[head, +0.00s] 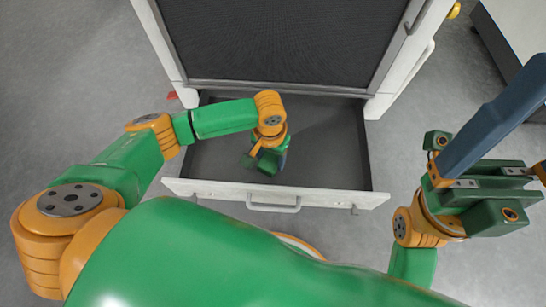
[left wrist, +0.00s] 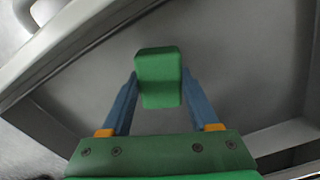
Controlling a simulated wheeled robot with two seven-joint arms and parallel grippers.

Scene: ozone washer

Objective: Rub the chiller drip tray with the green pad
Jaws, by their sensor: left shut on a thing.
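The chiller drip tray (head: 335,165) is a wide grey tray with a pale front panel and handle, pulled out below the dark-fronted cabinet in the head view. Its bare grey floor also fills much of the left wrist view (left wrist: 240,75). My left gripper (head: 268,163) reaches down inside the tray, left of its middle. In the left wrist view its blue fingers are shut on the green pad (left wrist: 158,78), a small rounded block. Whether the pad touches the tray floor I cannot tell. My right gripper (head: 500,130) is raised at the right, partly cut off, away from the tray.
The cabinet (head: 285,40) with its dark panel stands behind the tray. The tray's front handle (head: 273,206) sticks out toward me. Another pale unit (head: 515,35) stands at the upper right. Grey floor is clear at the left.

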